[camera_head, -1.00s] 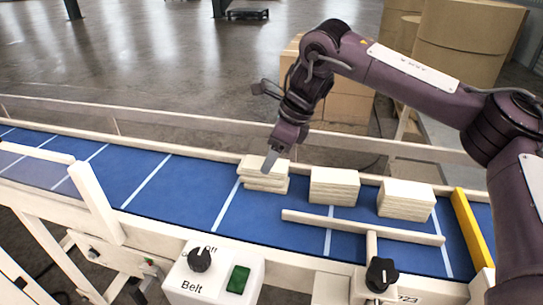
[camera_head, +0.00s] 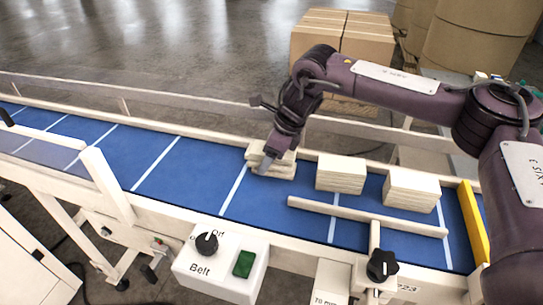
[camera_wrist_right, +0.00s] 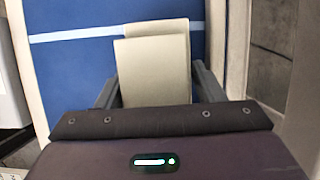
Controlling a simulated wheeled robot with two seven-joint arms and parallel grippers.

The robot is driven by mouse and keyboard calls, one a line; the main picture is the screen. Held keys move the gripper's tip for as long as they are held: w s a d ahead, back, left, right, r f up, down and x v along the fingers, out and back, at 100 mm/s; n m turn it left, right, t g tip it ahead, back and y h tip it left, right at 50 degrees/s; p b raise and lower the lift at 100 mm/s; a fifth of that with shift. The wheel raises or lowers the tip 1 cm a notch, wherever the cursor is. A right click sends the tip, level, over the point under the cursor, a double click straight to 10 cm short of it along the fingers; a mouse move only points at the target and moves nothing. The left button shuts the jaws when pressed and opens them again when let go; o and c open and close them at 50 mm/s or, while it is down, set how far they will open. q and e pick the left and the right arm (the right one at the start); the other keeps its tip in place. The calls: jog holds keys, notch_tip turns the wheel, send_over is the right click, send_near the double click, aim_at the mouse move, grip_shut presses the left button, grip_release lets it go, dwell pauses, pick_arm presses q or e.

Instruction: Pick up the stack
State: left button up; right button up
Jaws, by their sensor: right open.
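Three cream stacks stand on the blue conveyor belt (camera_head: 180,185). The leftmost stack (camera_head: 282,170) has layers that are offset from each other. The middle stack (camera_head: 341,174) and the right stack (camera_head: 411,192) are neat. My right gripper (camera_head: 264,163) points down at the leftmost stack and covers part of it. In the right wrist view, the stack (camera_wrist_right: 153,72) lies between the two dark fingers of my open right gripper (camera_wrist_right: 154,88). I cannot tell whether the fingers touch it. My left gripper is not in view.
A wooden guide bar (camera_head: 365,217) runs in front of the middle and right stacks. A yellow stop (camera_head: 473,222) crosses the belt's right end. The belt control box (camera_head: 222,266) is at the front. Cardboard boxes (camera_head: 340,40) stand behind. The belt left of the stacks is clear.

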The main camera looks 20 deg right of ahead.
jog(key=shift+f, duration=0.2)
dwell(0.6)
jog(key=c, duration=0.8)
